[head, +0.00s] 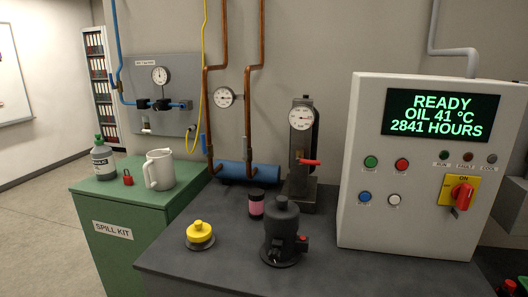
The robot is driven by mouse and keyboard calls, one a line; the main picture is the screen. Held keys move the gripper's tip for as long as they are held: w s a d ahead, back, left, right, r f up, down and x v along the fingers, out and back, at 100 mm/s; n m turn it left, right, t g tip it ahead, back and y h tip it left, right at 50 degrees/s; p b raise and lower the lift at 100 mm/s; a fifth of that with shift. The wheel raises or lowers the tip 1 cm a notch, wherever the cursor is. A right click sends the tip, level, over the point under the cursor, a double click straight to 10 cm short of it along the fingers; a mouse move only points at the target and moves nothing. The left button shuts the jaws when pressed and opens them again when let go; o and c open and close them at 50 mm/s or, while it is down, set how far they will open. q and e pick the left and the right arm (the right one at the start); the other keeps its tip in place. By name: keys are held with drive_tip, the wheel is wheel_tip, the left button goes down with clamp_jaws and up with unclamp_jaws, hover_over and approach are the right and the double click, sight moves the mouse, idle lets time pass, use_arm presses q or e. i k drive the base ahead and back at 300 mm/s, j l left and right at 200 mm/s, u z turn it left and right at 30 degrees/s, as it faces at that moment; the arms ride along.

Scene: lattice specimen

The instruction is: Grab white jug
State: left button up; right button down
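The white jug (163,170) stands upright on the green top of the spill kit cabinet (112,186), at the left of the head view. Its handle faces left and its top is open. Neither of my grippers shows in the head view.
A grey bottle with a green cap (102,160) and a small red padlock-like item (127,178) stand left of the jug. On the dark bench (215,269) are a yellow-topped part (200,234), a pink-labelled jar (256,205) and a black pump-like unit (283,235). A control cabinet (420,215) stands right.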

sight(161, 169)
drive_tip(key=i+j+u, duration=0.1)
drive_tip(key=j, duration=0.35)
drive_tip(key=i+j+u, duration=0.1)
drive_tip(key=i+j, duration=0.15)
drive_tip(key=j, duration=0.2)
drive_tip(key=i+j+u, duration=0.1)
drive_tip(key=j, duration=0.35)
drive_tip(key=i+j+u, duration=0.1)
drive_tip(key=i+j, duration=0.2)
drive_tip(key=j, duration=0.15)
drive_tip(key=i+j, duration=0.2)
drive_tip(key=j, duration=0.2)
drive_tip(key=i+j+u, duration=0.15)
drive_tip(key=j, duration=0.25)
drive_tip(key=i, duration=0.1)
